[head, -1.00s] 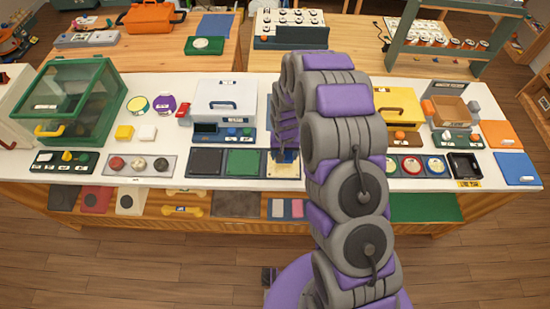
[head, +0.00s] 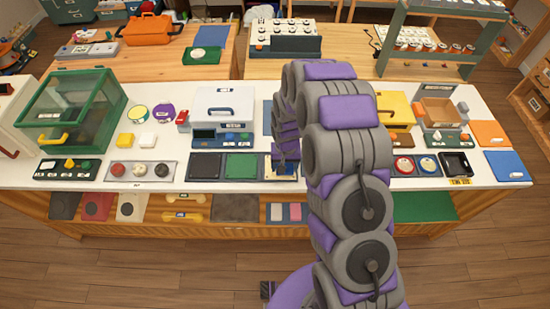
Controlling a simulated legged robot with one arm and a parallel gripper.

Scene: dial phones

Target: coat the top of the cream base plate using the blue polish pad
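The cream base plate (head: 270,175) lies at the right end of a dark tray, beside a green plate (head: 241,166) and a black plate (head: 204,166). Only its edges show past my gripper. My gripper (head: 286,163) points down over this plate. A small blue patch, which looks like the blue polish pad (head: 284,170), shows at its tip, low over or touching the plate. My gripper appears shut on it, though the fingers are small and partly hidden. Whether the plate's top carries any coating cannot be made out.
A white box with a handle (head: 222,103) stands behind the tray. A yellow box (head: 396,108) and a black tray (head: 456,163) are to the right of my arm. Lidded round tins (head: 428,165) stand close to the right. A tray of round knobs (head: 140,170) lies left.

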